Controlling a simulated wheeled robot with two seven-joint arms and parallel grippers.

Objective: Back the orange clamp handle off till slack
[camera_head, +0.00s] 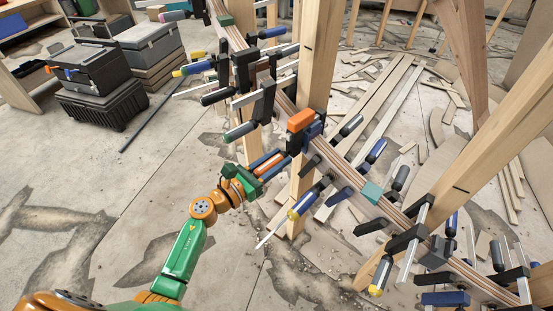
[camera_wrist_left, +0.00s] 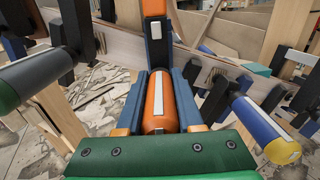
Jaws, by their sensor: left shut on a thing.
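The orange clamp handle (camera_wrist_left: 160,102) lies between the two blue-lined fingers of my left gripper (camera_wrist_left: 160,95) in the left wrist view. The gripper is shut on it, and a pale stripe runs along the handle. In the head view my left gripper (camera_head: 262,172) reaches the handle from the lower left. The clamp's orange upper part (camera_head: 301,120) sits at the top of the curved wooden stringer (camera_head: 345,172), beside an upright post. The far end of the handle and its screw are mostly hidden. My right gripper is not in view.
Several other clamps with blue, green, yellow and black handles crowd the stringer, including a blue-and-yellow handle (camera_wrist_left: 265,130) close on the right and a dark-and-green one (camera_wrist_left: 38,78) on the left. Wooden posts (camera_head: 318,60) stand nearby. Toolboxes (camera_head: 100,85) sit at upper left. Floor at left is open.

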